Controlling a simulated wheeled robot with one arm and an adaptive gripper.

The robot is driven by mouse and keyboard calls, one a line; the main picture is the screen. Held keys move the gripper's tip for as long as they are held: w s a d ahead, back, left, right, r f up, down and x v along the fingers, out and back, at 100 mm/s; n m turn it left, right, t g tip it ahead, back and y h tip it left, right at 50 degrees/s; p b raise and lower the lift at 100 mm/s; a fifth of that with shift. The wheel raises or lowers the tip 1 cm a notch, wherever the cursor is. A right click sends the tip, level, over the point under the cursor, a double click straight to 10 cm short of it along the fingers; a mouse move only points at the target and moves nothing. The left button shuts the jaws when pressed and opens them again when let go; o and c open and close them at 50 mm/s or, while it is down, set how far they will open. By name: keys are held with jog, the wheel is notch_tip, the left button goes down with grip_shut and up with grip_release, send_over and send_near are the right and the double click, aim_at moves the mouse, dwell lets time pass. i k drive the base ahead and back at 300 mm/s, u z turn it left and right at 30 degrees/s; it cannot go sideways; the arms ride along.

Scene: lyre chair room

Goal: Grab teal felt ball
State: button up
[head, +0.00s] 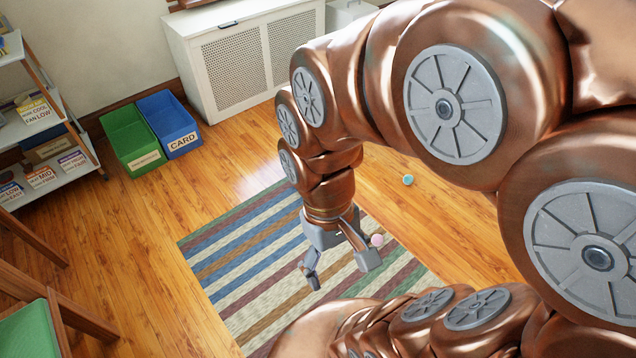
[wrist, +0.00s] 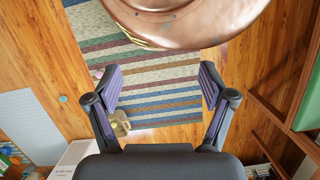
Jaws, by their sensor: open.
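The teal felt ball (head: 408,180) lies on the bare wood floor, to the right of the striped rug in the head view. It is small and also shows at the left in the wrist view (wrist: 63,98). My gripper (head: 340,268) hangs over the rug, to the lower left of the ball and apart from it. In the wrist view, my gripper (wrist: 161,90) has its two fingers spread wide with nothing between them but rug and floor far below.
A pink ball (head: 377,240) shows beside my gripper. The striped rug (head: 236,262) lies flat. Green (head: 130,142) and blue (head: 168,125) bins stand by the wall, near a white vented cabinet (head: 245,55). A shelf (head: 45,130) is at left. The wood floor around the teal ball looks clear.

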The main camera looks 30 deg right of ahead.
aim_at(408, 179)
jog(key=z, duration=1.7)
